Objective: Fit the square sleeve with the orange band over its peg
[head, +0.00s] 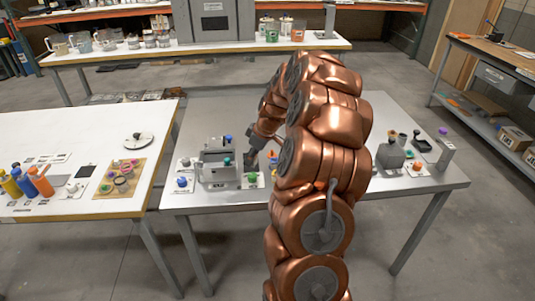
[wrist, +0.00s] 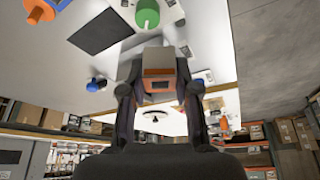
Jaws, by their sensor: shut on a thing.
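In the wrist view, my gripper (wrist: 158,90) is shut on a grey square sleeve with an orange band (wrist: 158,71), one finger on each side of it. In the head view my gripper (head: 251,157) is low over the left part of the grey table, beside the grey fixture; the sleeve is too small to make out there. A green-topped piece (wrist: 147,13) lies beyond the sleeve in the wrist view and shows below my gripper in the head view (head: 252,178). An orange piece (wrist: 40,12) is at the wrist view's upper left. I cannot tell which peg matches the sleeve.
A grey fixture (head: 217,165) stands left of my gripper, with a blue-topped piece (head: 182,182) near it. A white table (head: 70,135) with bottles adjoins on the left. More fixtures stand on the right of the grey table, past my arm.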

